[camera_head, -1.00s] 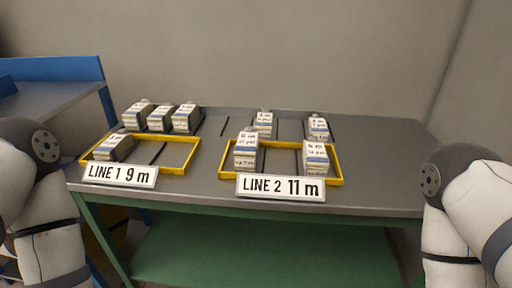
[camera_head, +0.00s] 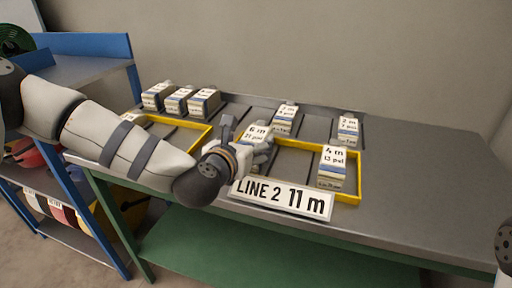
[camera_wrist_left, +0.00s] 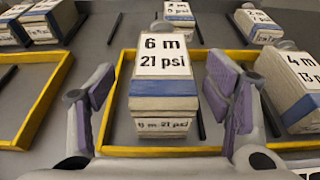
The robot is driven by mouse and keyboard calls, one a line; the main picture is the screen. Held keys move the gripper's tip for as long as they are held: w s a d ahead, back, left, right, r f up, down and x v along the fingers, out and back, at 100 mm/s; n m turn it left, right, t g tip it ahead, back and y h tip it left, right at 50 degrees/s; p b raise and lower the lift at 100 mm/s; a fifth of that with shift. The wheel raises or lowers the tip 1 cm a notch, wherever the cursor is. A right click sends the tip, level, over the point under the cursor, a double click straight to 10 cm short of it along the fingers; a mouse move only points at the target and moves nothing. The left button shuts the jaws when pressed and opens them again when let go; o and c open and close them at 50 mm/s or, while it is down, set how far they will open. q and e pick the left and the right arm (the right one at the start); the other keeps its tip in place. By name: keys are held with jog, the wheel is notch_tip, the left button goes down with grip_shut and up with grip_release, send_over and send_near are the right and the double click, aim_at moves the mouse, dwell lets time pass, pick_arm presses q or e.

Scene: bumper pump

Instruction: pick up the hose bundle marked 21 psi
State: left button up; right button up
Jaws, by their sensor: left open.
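The hose bundle marked 6 m, 21 psi (camera_wrist_left: 165,85) is a white block with a blue band. It sits upright in the left part of the yellow LINE 2 tray (camera_wrist_left: 114,110). In the head view the bundle (camera_head: 256,133) is partly hidden by my left gripper (camera_head: 262,150). In the left wrist view my left gripper (camera_wrist_left: 163,92) is open, with one purple-padded finger on each side of the bundle. Gaps show between pads and bundle. My right gripper is out of view.
The 4 m, 13 psi bundle (camera_head: 333,166) stands close by in the same tray. A 2 m bundle (camera_head: 348,130) and another (camera_head: 286,117) stand behind. The LINE 2 11 m sign (camera_head: 282,197) is in front. The table's right side is clear.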

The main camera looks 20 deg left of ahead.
aim_at(252, 140)
pick_arm(q)
jog(key=x, duration=0.3)
jog(key=shift+w+d, duration=0.1)
jog(key=shift+w, duration=0.05)
jog(key=shift+r, duration=0.1)
grip_shut()
